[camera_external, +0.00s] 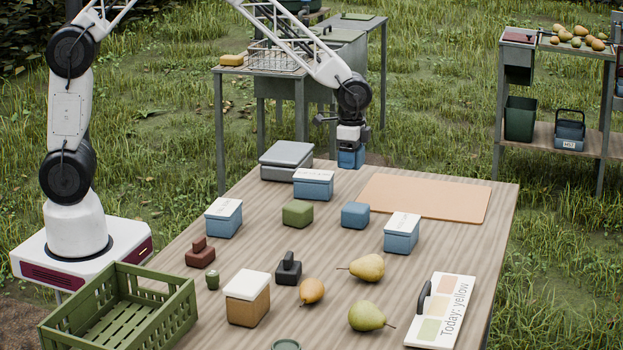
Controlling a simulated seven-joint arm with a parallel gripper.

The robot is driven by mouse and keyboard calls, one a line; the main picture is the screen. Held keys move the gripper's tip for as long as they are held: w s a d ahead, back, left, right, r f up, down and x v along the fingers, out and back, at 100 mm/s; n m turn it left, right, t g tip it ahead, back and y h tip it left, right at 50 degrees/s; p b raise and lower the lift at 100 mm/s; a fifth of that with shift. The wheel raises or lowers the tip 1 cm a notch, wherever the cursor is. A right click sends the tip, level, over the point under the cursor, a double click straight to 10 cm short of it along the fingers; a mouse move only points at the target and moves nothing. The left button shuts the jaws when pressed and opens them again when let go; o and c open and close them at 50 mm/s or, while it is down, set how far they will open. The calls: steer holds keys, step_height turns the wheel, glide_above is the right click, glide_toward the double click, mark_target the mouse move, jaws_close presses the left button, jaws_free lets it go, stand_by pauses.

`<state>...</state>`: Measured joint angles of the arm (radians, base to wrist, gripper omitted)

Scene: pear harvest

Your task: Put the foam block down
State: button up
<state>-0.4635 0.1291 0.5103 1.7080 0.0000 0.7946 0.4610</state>
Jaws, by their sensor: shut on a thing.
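My gripper (350,149) points down near the far edge of the wooden table (250,255), shut on a blue foam block (351,159). The block is right of the grey box and above the lidded blue box in the picture. I cannot tell whether its underside touches the table. The fingers are small and partly hidden. Two similar plain blocks, one green (298,213) and one blue (355,215), sit on the table nearer the camera.
A grey box (287,160) and lidded blue boxes (313,184) stand nearby. An orange mat (425,197) lies bare at the right. Pears (367,268), stamps (289,268), a sign (441,310) and a green crate (120,310) are nearer the camera.

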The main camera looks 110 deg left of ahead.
steer(key=f, duration=0.2)
steer(key=w+f, duration=0.1)
steer(key=f, duration=0.1)
steer(key=shift+w, duration=0.2)
steer(key=shift+f, duration=0.65)
glide_above(413, 201)
steer(key=shift+f, duration=0.7)
steer(key=shift+f, duration=0.1)
steer(key=shift+f, duration=1.7)
steer(key=shift+f, duration=0.1)
